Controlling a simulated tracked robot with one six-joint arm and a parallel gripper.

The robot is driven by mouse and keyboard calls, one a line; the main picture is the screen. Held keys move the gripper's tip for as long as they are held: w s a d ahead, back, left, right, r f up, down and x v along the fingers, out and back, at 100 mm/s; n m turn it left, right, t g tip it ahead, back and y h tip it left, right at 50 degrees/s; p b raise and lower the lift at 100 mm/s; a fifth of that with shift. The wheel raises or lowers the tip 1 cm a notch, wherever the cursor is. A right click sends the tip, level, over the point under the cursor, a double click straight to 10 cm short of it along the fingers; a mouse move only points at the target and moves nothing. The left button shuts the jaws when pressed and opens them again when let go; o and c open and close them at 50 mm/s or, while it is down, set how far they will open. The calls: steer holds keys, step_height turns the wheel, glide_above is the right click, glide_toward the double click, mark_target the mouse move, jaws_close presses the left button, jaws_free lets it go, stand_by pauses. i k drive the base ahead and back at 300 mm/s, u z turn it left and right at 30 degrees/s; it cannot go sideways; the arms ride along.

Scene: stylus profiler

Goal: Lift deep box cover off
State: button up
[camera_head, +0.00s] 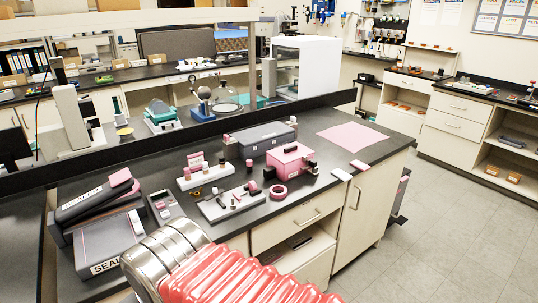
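A pink box (288,165) with a dark bar on its top stands on the black bench, right of centre. Just behind it is a longer grey box (264,137) with a flat dark top and pink tabs at its ends. Both look closed. I cannot tell for certain which one is the deep box with the cover. My gripper does not show. A silver and red ribbed piece, probably part of my arm, fills the bottom centre in front of the bench.
A pink ring (278,192), a grey tray of small parts (231,204) and a white block with pink pieces (204,178) crowd the pink box's front and left. A sealer (108,243) stands at the left. A flat pink sheet (352,137) lies right. A raised ledge backs the bench.

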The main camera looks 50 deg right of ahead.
mark_target(287, 154)
steer(key=u, duration=2.6)
steer(key=k, duration=2.65)
steer(key=z, duration=0.05)
